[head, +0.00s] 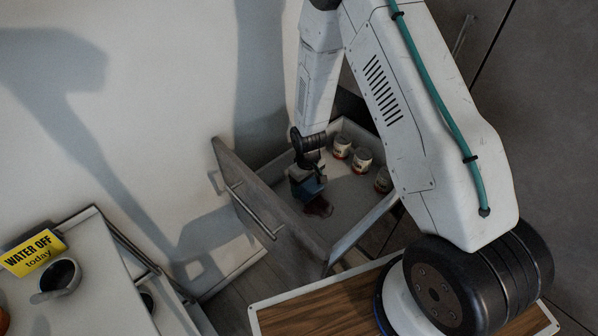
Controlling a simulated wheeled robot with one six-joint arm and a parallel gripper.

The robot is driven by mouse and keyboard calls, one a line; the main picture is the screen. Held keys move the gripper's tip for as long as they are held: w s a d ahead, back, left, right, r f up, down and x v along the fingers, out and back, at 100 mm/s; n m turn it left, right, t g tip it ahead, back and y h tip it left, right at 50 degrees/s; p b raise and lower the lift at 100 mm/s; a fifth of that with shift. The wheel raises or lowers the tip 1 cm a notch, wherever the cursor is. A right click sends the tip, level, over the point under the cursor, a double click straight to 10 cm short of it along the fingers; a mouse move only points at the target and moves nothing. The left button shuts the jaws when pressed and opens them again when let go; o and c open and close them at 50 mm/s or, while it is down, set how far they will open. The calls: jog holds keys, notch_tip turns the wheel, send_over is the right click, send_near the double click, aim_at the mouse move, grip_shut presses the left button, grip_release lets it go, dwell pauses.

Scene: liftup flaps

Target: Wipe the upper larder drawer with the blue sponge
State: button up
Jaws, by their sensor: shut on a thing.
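The upper larder drawer (272,216) is pulled open in the middle of the head view, with a grey front, a bar handle and a pale floor inside. My gripper (309,176) reaches down into it near the front and is shut on the blue sponge (312,188). A dark red stain (320,206) lies on the drawer floor just below the sponge. I cannot tell whether the sponge touches the floor. My gripper and arm hide part of the drawer.
Several cans stand along the drawer's back and right side, among them a can (342,147). A counter (95,300) at the lower left holds a yellow "WATER OFF today" sign (34,252) and a dark bowl (60,276). A wooden-topped tray (310,312) is at the bottom.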

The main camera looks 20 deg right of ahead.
jog(key=shift+d+r, duration=0.15)
jog(key=shift+r, duration=3.2)
